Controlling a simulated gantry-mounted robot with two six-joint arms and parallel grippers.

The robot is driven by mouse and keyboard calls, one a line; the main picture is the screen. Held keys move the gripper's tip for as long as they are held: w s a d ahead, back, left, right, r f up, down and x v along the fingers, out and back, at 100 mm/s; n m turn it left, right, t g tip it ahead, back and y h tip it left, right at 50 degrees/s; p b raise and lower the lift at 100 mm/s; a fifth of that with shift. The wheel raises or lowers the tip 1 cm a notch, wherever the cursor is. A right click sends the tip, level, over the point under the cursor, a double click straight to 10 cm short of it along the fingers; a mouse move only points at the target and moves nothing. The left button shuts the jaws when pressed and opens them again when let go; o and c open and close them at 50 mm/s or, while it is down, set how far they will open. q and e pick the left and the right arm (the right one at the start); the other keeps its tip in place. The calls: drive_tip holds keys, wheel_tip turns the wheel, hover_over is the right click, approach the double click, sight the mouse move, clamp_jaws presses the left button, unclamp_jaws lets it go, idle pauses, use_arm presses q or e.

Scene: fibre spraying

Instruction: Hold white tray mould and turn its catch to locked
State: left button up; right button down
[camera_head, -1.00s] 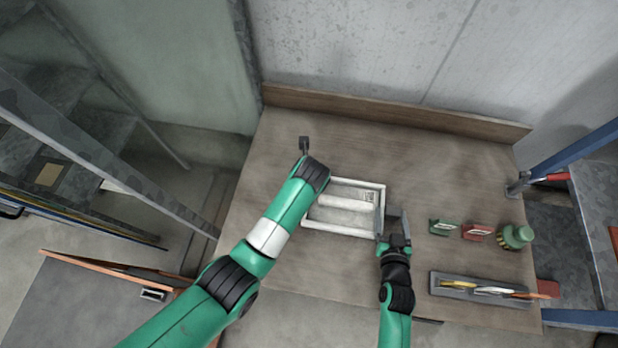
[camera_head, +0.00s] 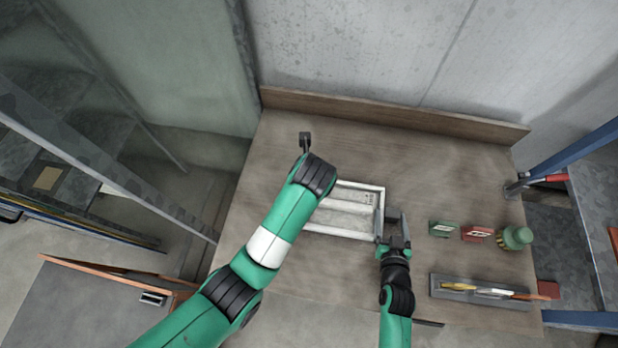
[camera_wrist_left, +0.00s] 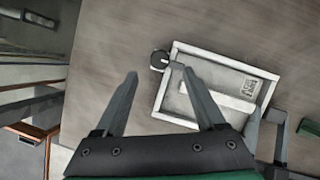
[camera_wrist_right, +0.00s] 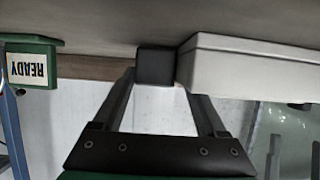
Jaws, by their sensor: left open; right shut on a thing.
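The white tray mould (camera_head: 352,211) lies on the bench, its left part hidden in the head view by my left arm. In the left wrist view, a dark round knob (camera_wrist_left: 160,59), which looks like the catch, sits at the tray's upper left corner. My left gripper (camera_wrist_left: 160,74) is open, its fingertips apart on either side of and just short of the knob. My right gripper (camera_head: 393,222) is at the tray's right side. In the right wrist view, it is shut on a dark block (camera_wrist_right: 156,66) against the tray's wall (camera_wrist_right: 235,68).
A green READY block (camera_head: 441,228), a red block (camera_head: 476,233) and a green container (camera_head: 515,238) stand right of my right gripper. A grey tray (camera_head: 452,293) of tools lies in front of them. The bench behind the mould is clear up to the back board (camera_head: 390,113).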

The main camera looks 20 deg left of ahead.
use_arm(q)
drive_tip(key=v, duration=0.5)
drive_tip(key=shift+r, duration=0.2)
use_arm(e)
unclamp_jaws()
